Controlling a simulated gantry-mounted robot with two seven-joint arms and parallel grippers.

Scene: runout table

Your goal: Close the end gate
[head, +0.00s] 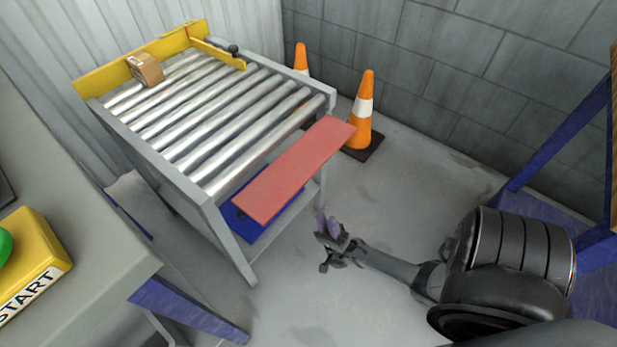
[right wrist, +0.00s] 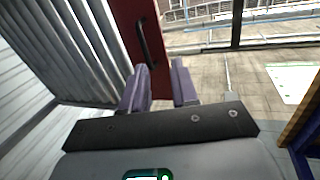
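The end gate is a flat red panel (head: 293,170) at the near right end of the roller table (head: 212,120). It slopes out and away from the rollers, hanging open. In the right wrist view the red gate (right wrist: 132,22) rises beyond the fingers, with a black bar handle (right wrist: 144,42) on its face. My right gripper (head: 328,226) is to the right of and below the gate, apart from it. Its purple fingers (right wrist: 161,84) are open with nothing between them. My left gripper is out of view.
Orange cones (head: 365,105) stand by the block wall. A bench with a yellow START button box (head: 40,262) is at left. Floor around my right gripper is clear.

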